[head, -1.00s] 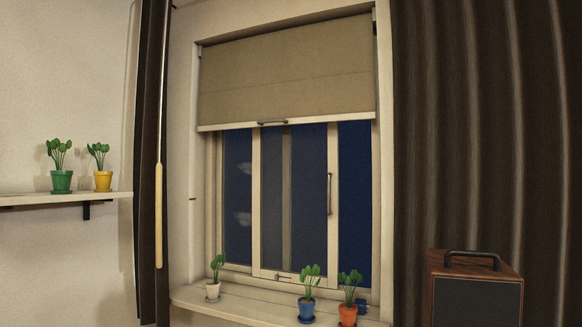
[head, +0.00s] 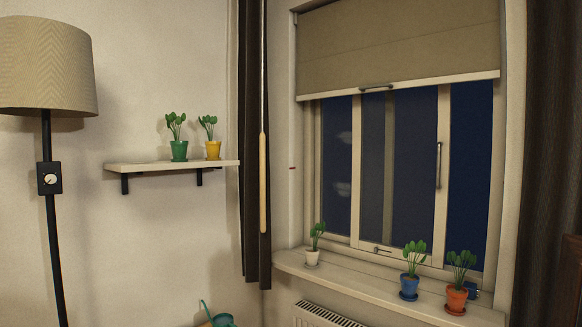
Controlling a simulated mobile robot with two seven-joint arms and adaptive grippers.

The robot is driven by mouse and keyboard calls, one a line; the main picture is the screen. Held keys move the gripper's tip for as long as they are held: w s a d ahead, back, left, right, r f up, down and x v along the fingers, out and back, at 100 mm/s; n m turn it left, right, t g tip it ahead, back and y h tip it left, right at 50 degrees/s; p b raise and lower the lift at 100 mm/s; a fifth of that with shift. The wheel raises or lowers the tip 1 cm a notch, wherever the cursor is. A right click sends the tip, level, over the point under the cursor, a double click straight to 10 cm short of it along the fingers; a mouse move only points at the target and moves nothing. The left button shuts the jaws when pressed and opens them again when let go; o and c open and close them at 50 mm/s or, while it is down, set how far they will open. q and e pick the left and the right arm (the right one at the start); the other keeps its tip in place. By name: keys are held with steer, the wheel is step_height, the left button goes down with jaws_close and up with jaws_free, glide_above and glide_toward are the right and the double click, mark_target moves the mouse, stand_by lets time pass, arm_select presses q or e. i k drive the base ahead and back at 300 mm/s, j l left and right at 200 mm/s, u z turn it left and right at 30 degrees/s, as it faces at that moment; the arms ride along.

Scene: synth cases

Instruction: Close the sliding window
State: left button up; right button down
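The window's sliding sash (head: 398,251) is a pale frame in the middle of the window opening in the head view. It has a dark upright handle (head: 438,165) on its right stile and a small latch (head: 380,250) on its bottom rail. Dark blue shows on both sides of the sash, in a left part (head: 336,170) and a right part (head: 470,160). I cannot tell which part has glass. The blind hides the window's top. Neither of my grippers is in view.
A beige blind (head: 395,45) hangs half down. On the sill (head: 345,276) stand plants in white (head: 312,258), blue (head: 409,286) and orange (head: 457,298) pots. Dark curtains (head: 252,150) flank the window. A shelf (head: 150,167), floor lamp (head: 45,70) and radiator (head: 325,315) are nearby.

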mark_target(401, 149)
steer(key=i+u, duration=0.25)
steer(key=i+l+u, duration=0.25)
steer(key=i, duration=0.2)
steer(key=i+l+u, duration=0.25)
steer(key=i+j, duration=0.05)
steer(key=i, duration=0.05)
